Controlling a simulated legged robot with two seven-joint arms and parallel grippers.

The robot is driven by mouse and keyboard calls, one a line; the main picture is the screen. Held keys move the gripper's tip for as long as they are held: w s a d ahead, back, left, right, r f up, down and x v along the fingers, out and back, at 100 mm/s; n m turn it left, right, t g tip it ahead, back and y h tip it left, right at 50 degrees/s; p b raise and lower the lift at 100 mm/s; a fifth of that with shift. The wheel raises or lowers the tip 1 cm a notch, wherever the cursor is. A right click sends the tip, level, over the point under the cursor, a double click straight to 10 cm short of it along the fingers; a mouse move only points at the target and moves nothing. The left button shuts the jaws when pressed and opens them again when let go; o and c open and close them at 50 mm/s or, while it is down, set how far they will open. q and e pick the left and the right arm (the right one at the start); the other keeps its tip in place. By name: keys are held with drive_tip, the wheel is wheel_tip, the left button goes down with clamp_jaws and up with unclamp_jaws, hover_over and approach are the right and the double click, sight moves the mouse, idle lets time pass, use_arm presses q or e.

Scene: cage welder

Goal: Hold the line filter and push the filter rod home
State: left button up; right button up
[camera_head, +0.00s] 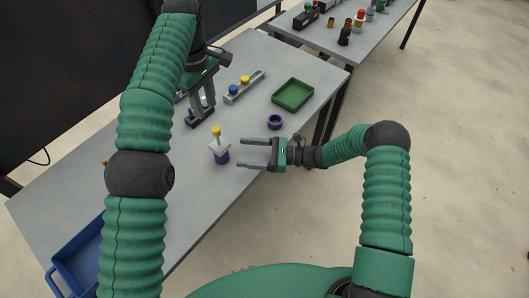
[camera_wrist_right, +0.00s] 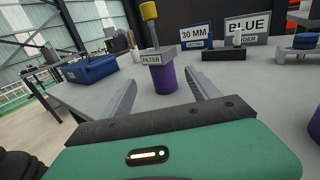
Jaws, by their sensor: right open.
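The line filter (camera_head: 221,157) stands upright on the table, with a purple lower body and a grey top block. In the right wrist view the filter (camera_wrist_right: 164,78) carries a "FILTER" label. The filter rod (camera_head: 216,133) stands up out of it with a yellow cap, and shows in the wrist view too (camera_wrist_right: 151,22). My right gripper (camera_head: 240,154) is open and level, its fingers pointing at the filter from the right, short of it. My left gripper (camera_head: 201,110) points down behind the filter, its two fingers apart; nothing is clearly held.
A purple ring (camera_head: 275,121) and a green tray (camera_head: 292,94) lie right of and behind the filter. A grey rail (camera_head: 244,87) holds blue and yellow pieces. A blue bin (camera_head: 78,257) is at the near left. Small signs (camera_wrist_right: 196,35) stand behind.

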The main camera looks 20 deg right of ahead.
sight(221, 150)
drive_tip(key=x, duration=0.6)
drive_tip(key=shift+w+d+f, duration=0.1)
drive_tip(key=shift+w+f, duration=0.05)
drive_tip(key=shift+w, duration=0.15)
drive_tip(key=shift+x, duration=1.1)
drive_tip(key=shift+a, duration=0.6)
drive_tip(key=shift+d, duration=0.55)
drive_tip(key=c, duration=0.9)
drive_tip(key=shift+c, duration=1)
drive_tip(key=shift+a, duration=0.25)
clamp_jaws()
drive_tip(key=shift+o, duration=1.8)
unclamp_jaws()
drive_tip(key=shift+a, duration=0.1)
drive_tip(key=c, duration=0.5)
drive_tip(key=shift+c, duration=1.1)
use_arm(q)
drive_tip(key=shift+d, duration=0.8)
use_arm(e)
drive_tip(key=shift+d, duration=0.2)
clamp_jaws()
use_arm(q)
drive_tip(key=shift+a, duration=0.1)
use_arm(e)
drive_tip(key=shift+a, duration=0.1)
